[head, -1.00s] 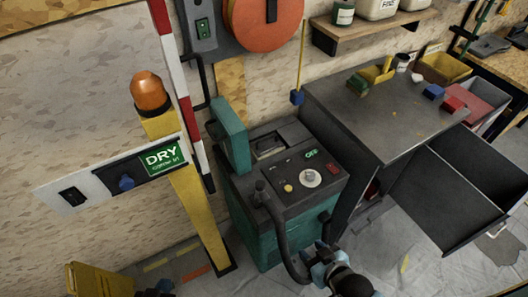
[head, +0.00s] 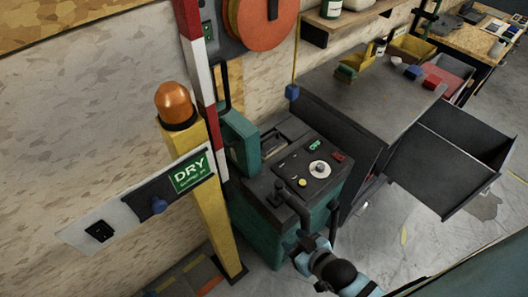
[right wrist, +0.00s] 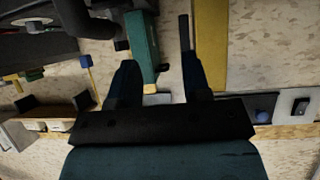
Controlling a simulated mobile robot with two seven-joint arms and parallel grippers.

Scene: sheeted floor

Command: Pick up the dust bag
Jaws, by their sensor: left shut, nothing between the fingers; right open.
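I cannot clearly make out the dust bag in either view. A teal machine (head: 262,235) stands against the wall with its teal lid (head: 240,143) raised. Beside the lid is an opening (head: 274,148) with something pale in it, too small to tell. My right gripper (head: 302,262) is in front of the machine, near its black hose. In the right wrist view my right gripper (right wrist: 155,85) is open and empty, with the teal lid (right wrist: 140,45) seen beyond and between the fingers.
A grey cabinet (head: 350,100) with an opened drawer or door (head: 450,165) is to the right. Sheeted floor (head: 400,245) is clear in front of the cabinet.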

